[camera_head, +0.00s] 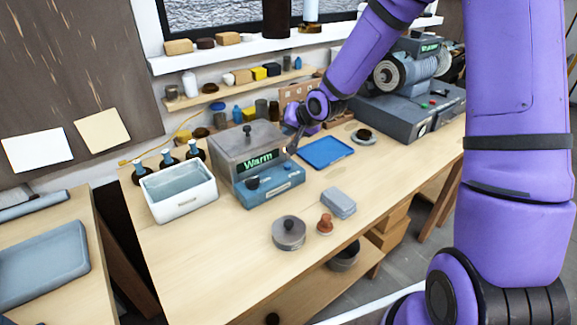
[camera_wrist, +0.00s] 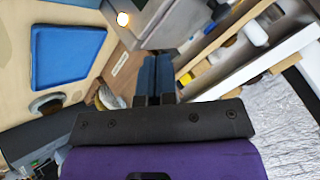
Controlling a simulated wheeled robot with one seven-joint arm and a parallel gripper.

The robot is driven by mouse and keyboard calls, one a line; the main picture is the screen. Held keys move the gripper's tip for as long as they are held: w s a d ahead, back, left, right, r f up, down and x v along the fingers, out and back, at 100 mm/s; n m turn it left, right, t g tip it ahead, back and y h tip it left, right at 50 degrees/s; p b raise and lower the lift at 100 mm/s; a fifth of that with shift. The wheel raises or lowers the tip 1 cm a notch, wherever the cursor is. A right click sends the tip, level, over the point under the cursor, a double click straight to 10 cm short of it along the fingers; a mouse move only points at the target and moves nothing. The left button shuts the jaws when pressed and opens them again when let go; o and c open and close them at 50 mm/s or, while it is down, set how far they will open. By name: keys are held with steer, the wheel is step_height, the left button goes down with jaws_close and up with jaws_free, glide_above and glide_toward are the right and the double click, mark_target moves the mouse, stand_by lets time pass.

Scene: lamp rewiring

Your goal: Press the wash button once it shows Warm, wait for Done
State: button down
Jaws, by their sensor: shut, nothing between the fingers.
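The grey wash unit (camera_head: 247,150) stands on the bench with a blue base (camera_head: 275,186). Its display (camera_head: 262,160) reads "Warm" in green. A dark knob (camera_head: 253,183) sits on the front of the base. My gripper (camera_head: 292,149) is at the unit's right side, close to its upper body; whether it touches cannot be told. In the wrist view my gripper's fingers (camera_wrist: 156,77) are together and empty, pointing toward the grey housing (camera_wrist: 168,25).
A blue tray (camera_head: 326,153) lies right of the unit, also in the wrist view (camera_wrist: 68,57). A white basin (camera_head: 178,199) stands at left. A grey machine (camera_head: 411,105) is at back right. A round lidded tin (camera_head: 289,234) and grey block (camera_head: 339,203) stand in front.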

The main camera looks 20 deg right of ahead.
steer(key=shift+f, duration=4.4)
steer(key=shift+f, duration=0.15)
steer(key=shift+f, duration=0.25)
steer(key=shift+f, duration=0.45)
steer(key=shift+r, duration=0.9)
steer(key=shift+r, duration=0.1)
steer(key=shift+r, duration=2.4)
